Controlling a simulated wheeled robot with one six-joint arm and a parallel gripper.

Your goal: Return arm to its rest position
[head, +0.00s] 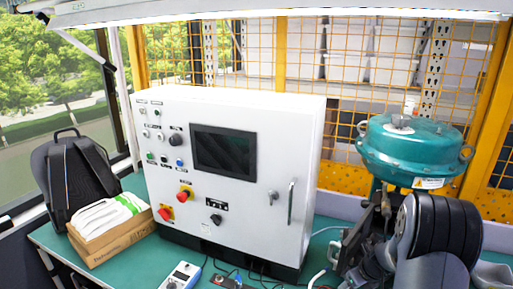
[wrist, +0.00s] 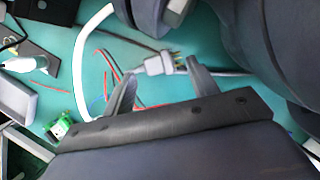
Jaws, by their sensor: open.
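My gripper (wrist: 160,69) shows in the wrist view with its two grey fingers spread apart. A light grey connector (wrist: 155,66) with brass-coloured pins shows near and between the fingertips, over the green bench top. I cannot tell its exact distance from the fingers. My arm (head: 440,235) is folded at the right of the head view, in front of the teal valve actuator (head: 415,150). It hides the lower part of the valve assembly. My gripper cannot be made out clearly in the head view.
A white control cabinet (head: 230,235) stands mid-bench. A backpack (head: 72,175) and a cardboard box (head: 112,245) with gloves are at left. A handheld meter (head: 181,277) lies in front. Red wires (wrist: 107,60) and a white tube (wrist: 80,55) lie near my gripper. Yellow mesh stands behind.

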